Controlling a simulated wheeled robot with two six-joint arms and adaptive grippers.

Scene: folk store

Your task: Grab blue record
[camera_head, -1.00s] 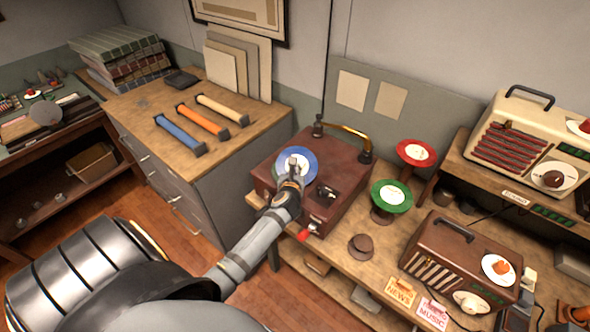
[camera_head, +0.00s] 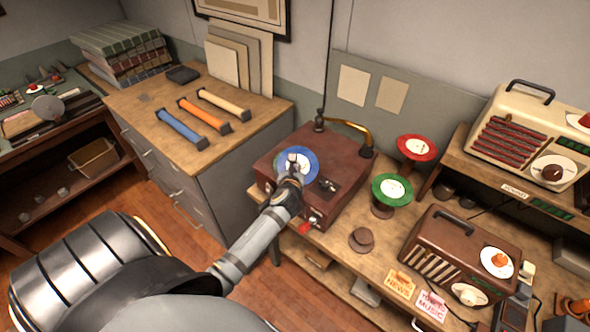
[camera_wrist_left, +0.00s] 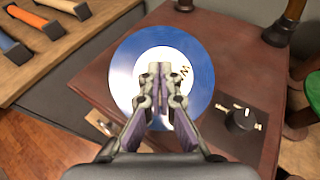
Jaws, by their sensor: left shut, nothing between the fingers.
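The blue record (camera_head: 308,160) with a white label lies on top of the brown record player box (camera_head: 345,194). It also shows in the left wrist view (camera_wrist_left: 127,62), and the box fills much of that view (camera_wrist_left: 215,50). My left gripper (camera_head: 294,163) is over the record's label, shut, with nothing between its fingers. In the left wrist view the closed fingertips (camera_wrist_left: 161,70) cover part of the label and the near part of the disc. I cannot tell whether the fingertips touch the record. My right gripper is not in view.
A green record (camera_head: 391,190) and a red record (camera_head: 417,148) stand on holders to the right. A black knob (camera_wrist_left: 242,119) sits on the box near the disc. A brown radio (camera_head: 462,255) stands at front right. Colored tubes lie on the cabinet (camera_head: 255,125) at left.

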